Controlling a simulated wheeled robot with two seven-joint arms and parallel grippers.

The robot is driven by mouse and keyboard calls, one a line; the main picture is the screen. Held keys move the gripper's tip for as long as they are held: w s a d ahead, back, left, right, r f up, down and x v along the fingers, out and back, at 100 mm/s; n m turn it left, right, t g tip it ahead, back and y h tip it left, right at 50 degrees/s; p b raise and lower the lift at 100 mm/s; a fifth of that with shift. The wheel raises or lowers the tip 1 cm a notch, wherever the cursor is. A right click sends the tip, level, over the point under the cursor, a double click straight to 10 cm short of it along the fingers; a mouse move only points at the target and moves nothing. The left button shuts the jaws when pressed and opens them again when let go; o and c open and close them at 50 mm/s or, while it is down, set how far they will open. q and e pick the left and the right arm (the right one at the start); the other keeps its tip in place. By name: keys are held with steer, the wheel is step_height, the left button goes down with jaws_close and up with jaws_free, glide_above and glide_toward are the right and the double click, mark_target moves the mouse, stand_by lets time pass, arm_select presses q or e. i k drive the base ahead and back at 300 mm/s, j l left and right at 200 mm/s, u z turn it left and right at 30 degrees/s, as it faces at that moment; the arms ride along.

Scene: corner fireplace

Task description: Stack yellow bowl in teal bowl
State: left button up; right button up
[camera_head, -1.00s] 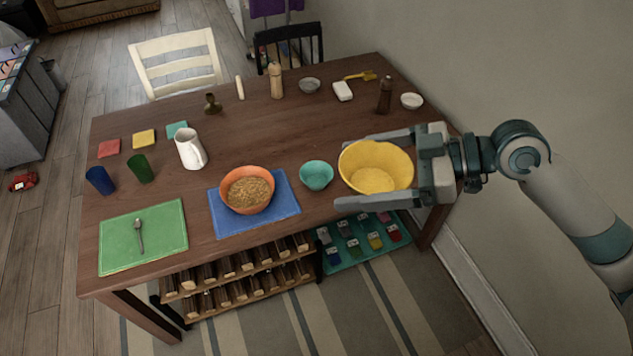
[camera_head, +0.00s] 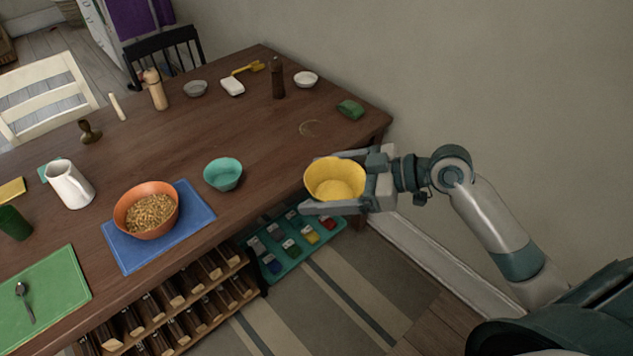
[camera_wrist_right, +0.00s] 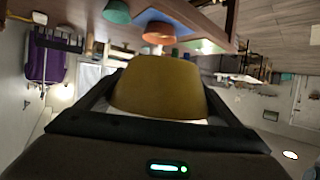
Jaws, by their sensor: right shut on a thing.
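The yellow bowl (camera_head: 334,180) is upright between the fingers of my right gripper (camera_head: 330,187), which is shut on it at the table's right front edge. It also fills the middle of the right wrist view (camera_wrist_right: 158,88). The teal bowl (camera_head: 223,174) stands upright and empty-looking on the table, to the left of the yellow bowl and apart from it. In the right wrist view the teal bowl (camera_wrist_right: 117,11) shows at the top edge. My left gripper is not in view.
An orange bowl of grain-like food (camera_head: 147,211) stands on a blue mat (camera_head: 192,205) left of the teal bowl. A green cloth (camera_head: 350,109) lies at the table's right corner. A dark bottle (camera_head: 277,79) and white bowl (camera_head: 305,79) stand at the back. Table between the bowls is clear.

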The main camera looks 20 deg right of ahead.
mark_target(224, 179)
steer(key=i+j, duration=0.15)
steer(key=j, duration=0.25)
steer(key=i+j, duration=0.1)
steer(key=j, duration=0.3)
steer(key=i+j+z, duration=0.1)
steer(key=j, duration=0.3)
steer(key=i+j, duration=0.15)
steer(key=j, duration=0.25)
